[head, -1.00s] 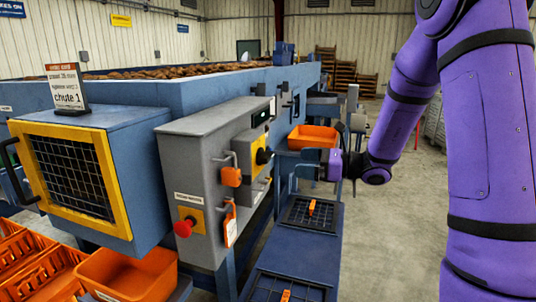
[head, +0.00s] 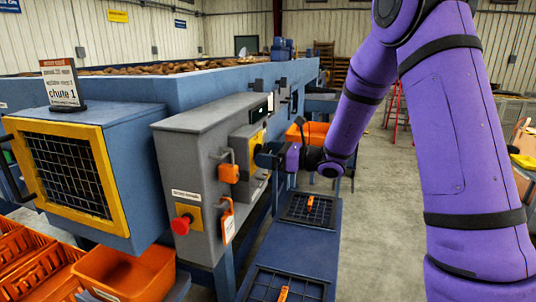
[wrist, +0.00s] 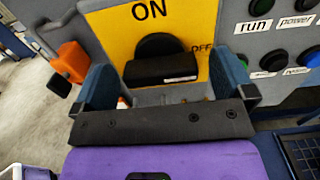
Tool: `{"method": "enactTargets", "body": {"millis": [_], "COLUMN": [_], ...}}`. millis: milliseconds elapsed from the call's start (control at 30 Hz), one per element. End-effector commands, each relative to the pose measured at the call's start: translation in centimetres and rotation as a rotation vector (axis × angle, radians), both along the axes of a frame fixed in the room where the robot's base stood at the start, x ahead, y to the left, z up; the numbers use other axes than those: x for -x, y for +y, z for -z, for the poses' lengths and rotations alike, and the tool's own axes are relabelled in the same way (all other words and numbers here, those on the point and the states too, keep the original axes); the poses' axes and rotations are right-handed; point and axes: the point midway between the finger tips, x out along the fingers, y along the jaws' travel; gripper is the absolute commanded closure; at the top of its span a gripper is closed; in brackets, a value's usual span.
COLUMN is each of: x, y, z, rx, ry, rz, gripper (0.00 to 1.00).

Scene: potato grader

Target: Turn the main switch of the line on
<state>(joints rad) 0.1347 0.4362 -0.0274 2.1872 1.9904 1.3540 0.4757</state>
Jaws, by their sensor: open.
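The main switch is a black rotary handle (wrist: 160,62) on a yellow plate (wrist: 205,22) marked ON at the top and OFF at the right. In the wrist view the handle's broad grip lies roughly level across the plate; which mark it points to is unclear. My gripper (wrist: 163,78) is open, with one blue-padded finger on each side of the handle. Gaps show between the pads and the handle. In the head view my gripper (head: 272,156) is up against the yellow plate (head: 256,140) on the grey cabinet (head: 200,150), and hides the handle.
Run and power buttons (wrist: 272,55) sit right of the switch. Orange bin (head: 310,133) stands behind my gripper.

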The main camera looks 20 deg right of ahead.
Motion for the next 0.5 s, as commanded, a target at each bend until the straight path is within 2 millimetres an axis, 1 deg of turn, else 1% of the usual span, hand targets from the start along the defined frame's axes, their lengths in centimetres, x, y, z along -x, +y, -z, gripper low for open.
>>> {"method": "enactTargets", "body": {"millis": [300,333,367,400,467,500], "x": [-0.17,-0.16,-0.16,-0.16,-0.16,-0.16], "y": [0.22,0.23,0.23,0.23,0.22,0.22], "z": [-0.01,-0.02,-0.02,-0.02,-0.02,-0.02], "rx": [0.0,0.001,0.001,0.001,0.001,0.001], "ry": [0.0,-0.001,-0.001,-0.001,-0.001,-0.001], "rz": [0.0,0.0,0.0,0.0,0.0,0.0], "gripper": [0.0,0.05,0.11,0.21,0.34,0.44]}}
